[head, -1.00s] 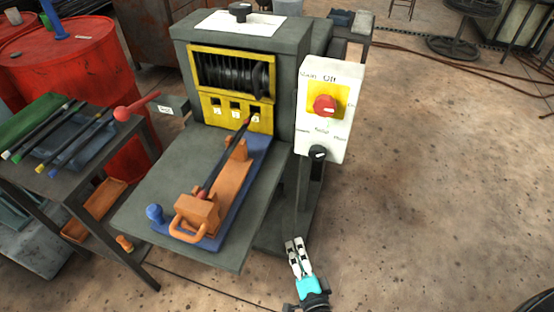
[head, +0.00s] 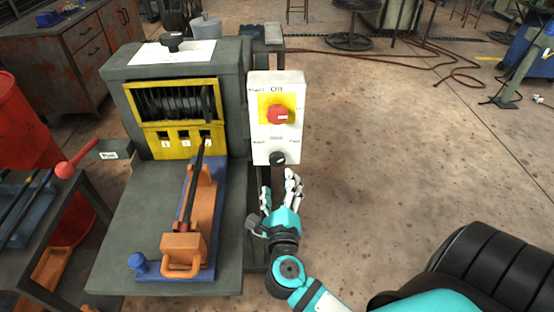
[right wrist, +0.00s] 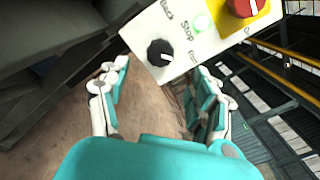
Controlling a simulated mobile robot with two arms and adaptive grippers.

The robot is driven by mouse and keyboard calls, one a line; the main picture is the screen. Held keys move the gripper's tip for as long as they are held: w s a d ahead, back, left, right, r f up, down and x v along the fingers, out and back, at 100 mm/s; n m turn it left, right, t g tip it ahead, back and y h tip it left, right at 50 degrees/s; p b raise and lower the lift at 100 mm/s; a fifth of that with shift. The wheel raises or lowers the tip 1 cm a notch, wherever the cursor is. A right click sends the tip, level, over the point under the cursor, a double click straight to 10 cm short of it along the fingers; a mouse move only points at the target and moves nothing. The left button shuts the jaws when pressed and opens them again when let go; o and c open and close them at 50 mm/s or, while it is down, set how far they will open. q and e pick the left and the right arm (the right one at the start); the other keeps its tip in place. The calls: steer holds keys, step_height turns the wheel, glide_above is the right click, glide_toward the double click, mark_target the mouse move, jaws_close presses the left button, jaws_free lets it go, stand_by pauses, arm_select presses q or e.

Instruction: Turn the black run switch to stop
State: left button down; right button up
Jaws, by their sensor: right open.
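The black run switch (head: 278,158) is a round knob low on the white control box (head: 262,142), with a white mark on its face. In the right wrist view the knob (right wrist: 160,53) shows close up, with a label reading Stop near it. My right gripper (head: 281,180) is just below and in front of the knob. In the right wrist view the gripper (right wrist: 160,80) is open, its fingers on either side below the knob, apart from it. My left gripper is not in view.
A red main switch (head: 278,114) on a yellow plate sits above the knob. Left of the box stands the grey machine (head: 120,75) with a yellow-framed drum and an orange fixture (head: 205,195) on its shelf.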

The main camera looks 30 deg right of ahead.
mark_target(277, 162)
steer(key=p+x, duration=0.1)
steer(key=x, duration=0.7)
steer(key=shift+w+d, duration=0.1)
steer(key=shift+d, duration=0.05)
steer(key=c, duration=1.2)
